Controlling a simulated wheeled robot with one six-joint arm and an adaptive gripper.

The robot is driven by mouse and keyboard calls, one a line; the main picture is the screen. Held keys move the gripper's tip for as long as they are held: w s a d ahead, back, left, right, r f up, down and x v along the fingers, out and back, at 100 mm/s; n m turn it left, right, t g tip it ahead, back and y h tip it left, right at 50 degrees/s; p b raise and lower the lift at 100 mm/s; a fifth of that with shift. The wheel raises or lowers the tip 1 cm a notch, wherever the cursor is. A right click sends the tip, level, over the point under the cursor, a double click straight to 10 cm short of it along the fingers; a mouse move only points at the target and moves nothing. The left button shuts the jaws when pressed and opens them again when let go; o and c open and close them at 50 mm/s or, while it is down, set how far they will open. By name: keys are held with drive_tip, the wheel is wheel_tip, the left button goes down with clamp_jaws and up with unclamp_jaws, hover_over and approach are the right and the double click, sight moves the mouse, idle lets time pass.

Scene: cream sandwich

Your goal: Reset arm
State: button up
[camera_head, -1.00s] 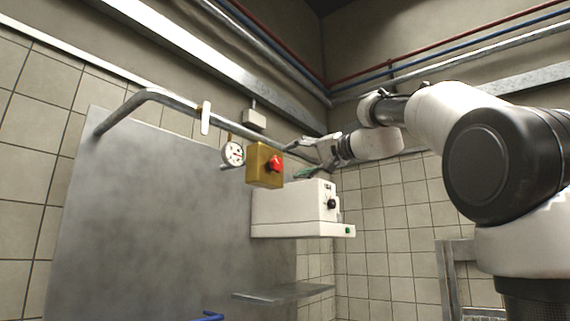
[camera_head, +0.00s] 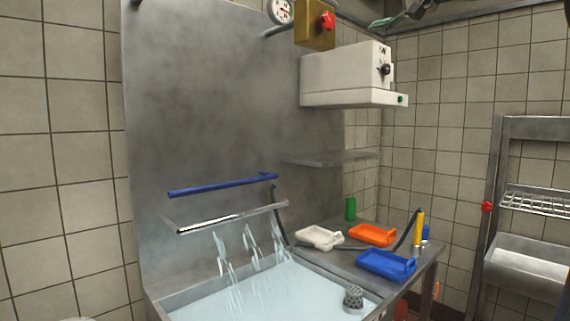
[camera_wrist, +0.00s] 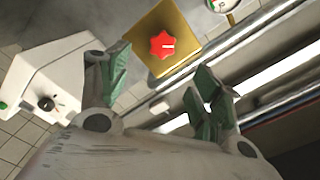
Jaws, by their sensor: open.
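My gripper (camera_wrist: 160,92) shows in the wrist view with its two green-padded fingers spread apart and nothing between them. Beyond the fingers are a yellow box with a red knob (camera_wrist: 162,45) and, at the left, a white machine with a black dial (camera_wrist: 45,85). The rest of my arm is mostly out of that view.
A sink basin (camera_head: 190,304) with running water stands below a steel back panel. White (camera_head: 318,237), orange (camera_head: 372,234) and blue (camera_head: 385,264) trays lie on the side counter. A steel shelf (camera_head: 335,158) juts from the wall. A metal rack (camera_head: 530,245) stands at the right.

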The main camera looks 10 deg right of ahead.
drive_tip(key=s+d+f+m+g+h, duration=0.1)
drive_tip(key=d+f+g+h, duration=0.2)
drive_tip(key=f, duration=0.9)
drive_tip(key=s+d+f+m+g+h, duration=0.1)
drive_tip(key=d+f+h, duration=0.3)
drive_tip(key=f, duration=0.8)
drive_tip(key=s+f+n+g+h, duration=0.1)
drive_tip(key=s+f+n+g, duration=0.2)
drive_tip(key=s+f, duration=0.8)
drive_tip(key=s+f+n+g+h, duration=0.2)
drive_tip(key=s+f+g, duration=0.1)
drive_tip(key=s+f, duration=0.9)
wheel_tip(320, 180, down, 5)
drive_tip(key=shift+d+n, duration=0.35)
drive_tip(key=shift+n, duration=0.05)
drive_tip(key=shift+g, duration=0.3)
idle(0.9)
